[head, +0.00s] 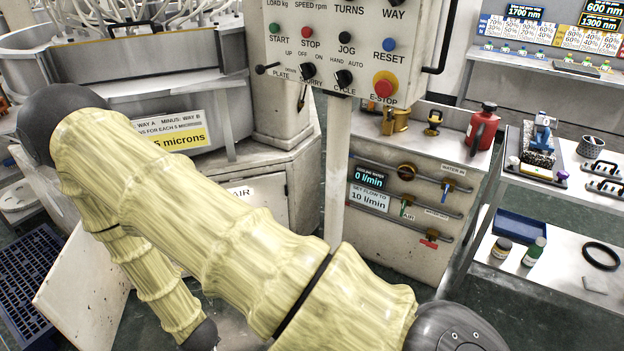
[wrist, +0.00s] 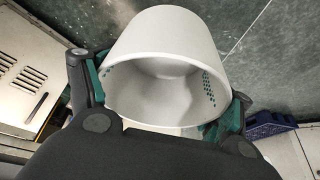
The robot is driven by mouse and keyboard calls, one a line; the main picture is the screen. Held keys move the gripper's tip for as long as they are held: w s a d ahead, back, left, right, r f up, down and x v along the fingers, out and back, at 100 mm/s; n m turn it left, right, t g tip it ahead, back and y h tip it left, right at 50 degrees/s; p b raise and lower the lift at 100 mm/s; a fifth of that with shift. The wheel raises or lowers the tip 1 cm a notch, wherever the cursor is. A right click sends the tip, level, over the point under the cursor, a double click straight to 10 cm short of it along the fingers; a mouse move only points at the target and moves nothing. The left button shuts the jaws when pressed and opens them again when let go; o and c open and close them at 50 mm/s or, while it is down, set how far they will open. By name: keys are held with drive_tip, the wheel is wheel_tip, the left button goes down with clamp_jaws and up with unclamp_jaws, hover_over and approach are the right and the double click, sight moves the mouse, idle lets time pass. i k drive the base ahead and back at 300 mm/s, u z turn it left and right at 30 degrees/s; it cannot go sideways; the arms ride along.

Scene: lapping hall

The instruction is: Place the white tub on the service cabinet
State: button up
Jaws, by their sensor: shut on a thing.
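The white tub (wrist: 165,35) is in my gripper (wrist: 160,98) in the wrist view, its open mouth towards the camera. Green-padded fingers press on its left and right sides. The tub looks empty, with small holes in its wall. It is over a dark green floor. The service cabinet (head: 385,252) stands right of centre in the head view, with water and air valves and a flow display on its front. Its top holds brass fittings (head: 396,120) and a red bottle (head: 482,126). My gripper and the tub do not show in the head view.
A control panel (head: 345,45) on a post (head: 337,170) stands in front of the cabinet's left side. The lapping machine (head: 160,90) is at the left. A white shelf trolley (head: 575,185) with several items stands right of the cabinet.

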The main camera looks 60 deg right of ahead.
sight(356, 126)
drive_tip(key=u, duration=1.95)
drive_tip(key=k, duration=2.85)
drive_tip(key=z, duration=2.35)
